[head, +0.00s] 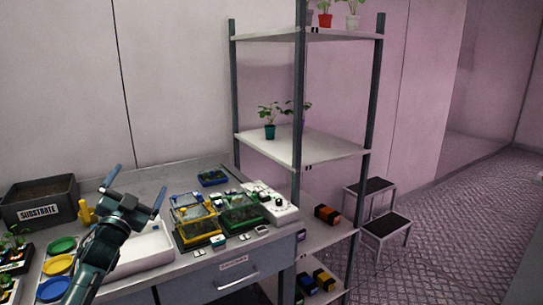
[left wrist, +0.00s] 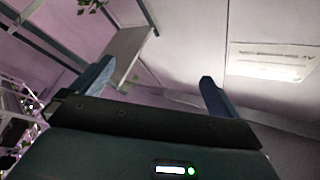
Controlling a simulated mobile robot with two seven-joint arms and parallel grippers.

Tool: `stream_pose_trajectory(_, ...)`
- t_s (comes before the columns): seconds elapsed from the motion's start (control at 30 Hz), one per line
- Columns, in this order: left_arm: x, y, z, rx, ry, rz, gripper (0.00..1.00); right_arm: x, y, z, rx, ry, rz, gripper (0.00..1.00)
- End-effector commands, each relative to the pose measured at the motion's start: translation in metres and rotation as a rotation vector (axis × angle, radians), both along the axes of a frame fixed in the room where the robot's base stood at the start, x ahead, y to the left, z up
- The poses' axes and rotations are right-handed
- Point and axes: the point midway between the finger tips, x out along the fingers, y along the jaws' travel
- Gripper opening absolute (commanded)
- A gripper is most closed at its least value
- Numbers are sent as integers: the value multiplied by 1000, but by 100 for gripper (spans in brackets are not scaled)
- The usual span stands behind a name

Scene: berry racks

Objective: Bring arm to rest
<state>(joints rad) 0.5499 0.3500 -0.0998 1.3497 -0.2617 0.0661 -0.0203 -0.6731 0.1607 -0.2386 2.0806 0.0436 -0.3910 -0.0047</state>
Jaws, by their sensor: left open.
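My left gripper (head: 136,184) is raised over the left part of the workbench in the head view, in front of a white tray (head: 150,252). Its two fingers are spread wide with nothing between them. In the left wrist view the same gripper (left wrist: 152,85) shows its two dark blue fingers apart and empty, with walls, shelving and a bright ceiling panel beyond. My right gripper is in neither view.
A substrate box (head: 38,203) and a yellow object (head: 88,211) stand at the left. Yellow and green covered trays (head: 242,215) sit on the bench right of the gripper. A shelf rack (head: 300,147) with potted plants and a step stool (head: 385,228) stand further right.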

Motion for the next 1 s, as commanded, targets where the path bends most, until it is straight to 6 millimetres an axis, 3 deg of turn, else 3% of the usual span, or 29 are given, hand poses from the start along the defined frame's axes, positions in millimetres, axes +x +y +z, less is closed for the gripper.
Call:
stream_pose_trajectory(0.1,9,19,-31,-152,171,63,100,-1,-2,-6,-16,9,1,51)
stream_pose_trajectory(0.27,11,32,-75,-322,390,116,100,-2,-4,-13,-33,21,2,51)
stream_pose_trajectory(0.57,-54,-26,-187,-336,567,46,100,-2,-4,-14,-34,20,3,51)
stream_pose_trajectory(0.67,-90,-51,-225,-343,630,15,100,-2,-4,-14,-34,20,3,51)
stream_pose_trajectory(0.77,-139,-79,-267,-362,708,-24,100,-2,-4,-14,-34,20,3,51)
stream_pose_trajectory(0.9,-225,-122,-314,-411,829,-77,100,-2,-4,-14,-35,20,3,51)
stream_pose_trajectory(1.0,-284,-146,-333,-455,906,-104,100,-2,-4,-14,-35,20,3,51)
